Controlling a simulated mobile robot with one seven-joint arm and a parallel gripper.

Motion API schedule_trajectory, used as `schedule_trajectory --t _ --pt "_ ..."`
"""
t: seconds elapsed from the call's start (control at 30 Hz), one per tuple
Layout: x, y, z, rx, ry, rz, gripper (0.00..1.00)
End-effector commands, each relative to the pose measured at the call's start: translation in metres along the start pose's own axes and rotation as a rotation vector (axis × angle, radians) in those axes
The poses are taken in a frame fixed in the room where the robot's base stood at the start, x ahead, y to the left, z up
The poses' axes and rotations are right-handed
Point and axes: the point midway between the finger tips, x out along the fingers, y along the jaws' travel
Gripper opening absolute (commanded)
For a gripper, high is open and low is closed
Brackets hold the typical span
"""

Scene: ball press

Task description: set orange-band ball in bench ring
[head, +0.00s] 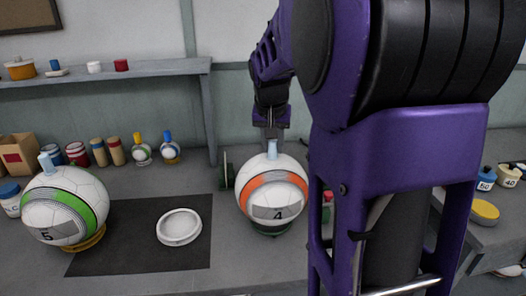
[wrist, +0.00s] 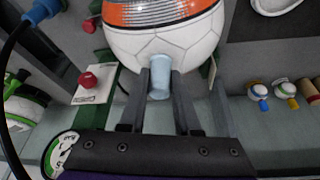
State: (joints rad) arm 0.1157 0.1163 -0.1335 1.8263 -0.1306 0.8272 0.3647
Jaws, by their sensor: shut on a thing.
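The white bench ring (head: 180,227) lies empty on the mat, left of the ball.
A green-band ball (head: 50,212) marked "5" sits on a yellow ring at the mat's left. The black mat (head: 140,255) is otherwise clear. My purple arm hides much of the right side.

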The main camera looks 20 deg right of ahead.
Motion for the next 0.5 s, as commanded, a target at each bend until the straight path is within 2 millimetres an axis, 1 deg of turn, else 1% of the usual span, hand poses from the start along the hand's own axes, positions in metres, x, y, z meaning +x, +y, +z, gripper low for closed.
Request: schedule_trajectory --t 0.03,0.1,0.37,0.5 --pt "0.009 0.0 0.004 0.0 -0.001 0.001 0.0" --pt "0.016 0.0 0.007 0.0 -0.001 0.0 0.0" --pt "0.016 0.0 0.006 0.0 0.002 -0.001 0.0" --pt "0.021 0.0 0.008 0.0 0.002 -0.001 0.0"
